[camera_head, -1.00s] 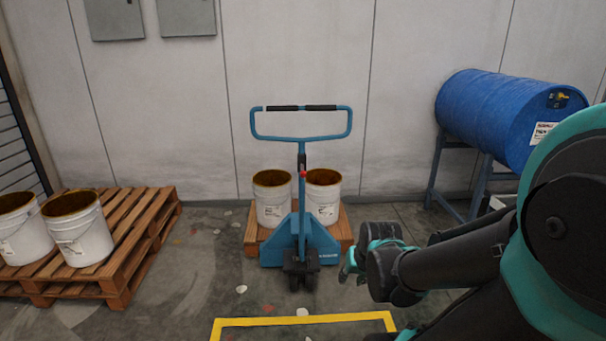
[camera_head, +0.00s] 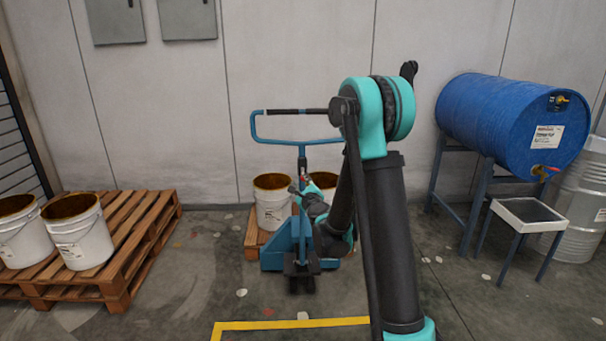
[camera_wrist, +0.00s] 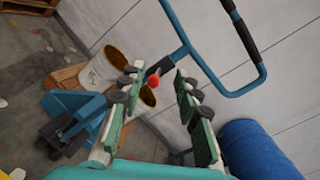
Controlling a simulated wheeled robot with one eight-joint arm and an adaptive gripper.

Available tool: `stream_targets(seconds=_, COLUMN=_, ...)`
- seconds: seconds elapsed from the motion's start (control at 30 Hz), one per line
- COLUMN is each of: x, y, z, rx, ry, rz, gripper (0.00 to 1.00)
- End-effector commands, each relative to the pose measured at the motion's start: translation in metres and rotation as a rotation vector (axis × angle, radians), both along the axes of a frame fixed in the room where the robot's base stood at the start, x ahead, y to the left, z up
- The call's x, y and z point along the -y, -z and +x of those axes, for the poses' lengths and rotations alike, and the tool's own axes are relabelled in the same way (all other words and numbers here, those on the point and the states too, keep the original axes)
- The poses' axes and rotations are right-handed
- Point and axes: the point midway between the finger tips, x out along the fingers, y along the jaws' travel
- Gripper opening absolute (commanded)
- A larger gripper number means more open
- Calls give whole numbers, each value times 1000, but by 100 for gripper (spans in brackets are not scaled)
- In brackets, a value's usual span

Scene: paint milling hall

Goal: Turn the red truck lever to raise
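The blue pallet truck (camera_head: 273,258) stands in the middle of the head view, with its loop handle (camera_head: 254,125) upright. Its red lever knob (camera_wrist: 153,82) shows in the wrist view beside the handle shaft. In that view the knob appears between the fingertips of my gripper (camera_wrist: 156,78), apart from both finger pads. My gripper is open and empty, and how far the knob lies beyond the fingertips is hard to tell. In the head view my gripper (camera_head: 299,187) is in front of the handle shaft, and the arm hides part of the truck and loop.
Two white buckets (camera_head: 270,211) stand on a pallet (camera_head: 250,233) behind the truck, one mostly hidden. Another pallet (camera_head: 120,247) with buckets is at left. A blue drum (camera_head: 490,115) on a stand and a small tray table (camera_head: 527,214) are at right.

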Motion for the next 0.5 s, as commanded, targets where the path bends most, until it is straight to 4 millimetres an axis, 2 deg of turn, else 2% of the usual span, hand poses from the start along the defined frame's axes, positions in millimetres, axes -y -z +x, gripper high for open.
stream_targets(seconds=0.1, x=7, y=23, z=22, rx=-21, ry=88, rz=230, gripper=33)
stream_targets(seconds=0.2, x=14, y=40, z=32, rx=-38, ry=147, rz=374, gripper=33)
stream_targets(seconds=0.33, x=19, y=54, z=38, rx=-51, ry=189, rz=479, gripper=33)
stream_targets(seconds=0.5, x=21, y=58, z=48, rx=-53, ry=204, rz=506, gripper=33)
